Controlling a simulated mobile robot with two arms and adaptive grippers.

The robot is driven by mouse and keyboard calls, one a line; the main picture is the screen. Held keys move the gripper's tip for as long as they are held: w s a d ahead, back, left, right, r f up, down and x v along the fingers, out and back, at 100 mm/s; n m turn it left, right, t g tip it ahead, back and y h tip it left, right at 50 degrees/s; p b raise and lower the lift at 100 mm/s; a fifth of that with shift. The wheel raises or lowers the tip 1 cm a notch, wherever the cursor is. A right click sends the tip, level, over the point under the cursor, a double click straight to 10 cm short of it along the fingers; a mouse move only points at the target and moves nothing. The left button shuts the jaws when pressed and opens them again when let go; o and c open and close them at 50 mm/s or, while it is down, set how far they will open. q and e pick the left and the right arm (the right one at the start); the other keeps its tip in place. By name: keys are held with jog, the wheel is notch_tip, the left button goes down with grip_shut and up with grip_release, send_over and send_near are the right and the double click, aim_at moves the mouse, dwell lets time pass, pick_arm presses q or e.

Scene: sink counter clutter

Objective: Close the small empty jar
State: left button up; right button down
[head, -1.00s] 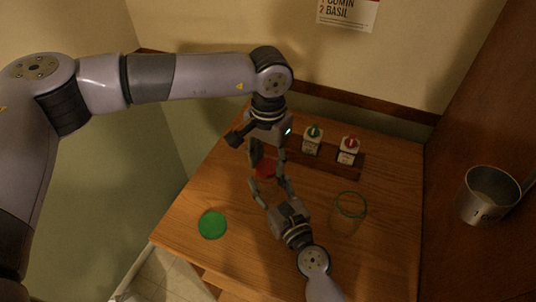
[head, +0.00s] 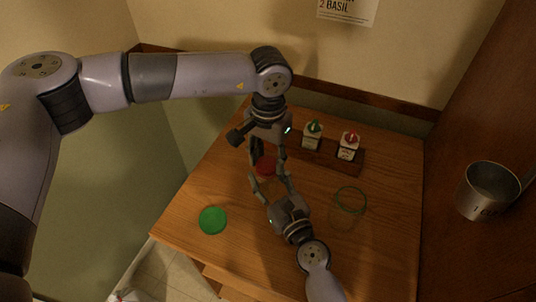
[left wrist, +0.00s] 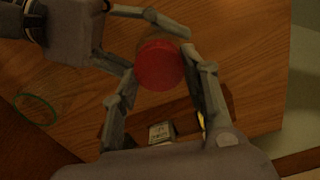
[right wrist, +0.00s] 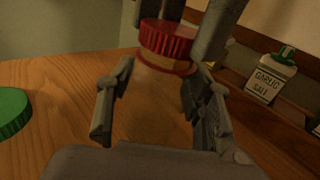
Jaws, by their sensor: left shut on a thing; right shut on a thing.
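The small jar is clear glass with a red-ringed rim (right wrist: 165,63). It looks upright, and its body is hard to see. My right gripper (head: 268,184) is shut around it; its fingers flank the jar in the right wrist view (right wrist: 157,95). My left gripper (head: 266,152) is shut on this lid from above. The lid also shows in the head view (head: 265,166) and between the left fingers in the left wrist view (left wrist: 160,65).
A larger clear jar with a green rim (head: 351,189) stands right of my right gripper. A green lid (head: 212,220) lies flat at left. Two spice shakers, green-topped (head: 312,136) and red-topped (head: 348,147), stand at the back. A metal pot (head: 486,190) is at far right.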

pick_arm(q)
jog(key=shift+f, duration=0.1)
jog(key=m, duration=0.6)
jog(key=shift+d+m, duration=0.1)
jog(key=shift+m, duration=0.2)
jog(key=o, duration=0.7)
jog(key=shift+r, duration=2.25)
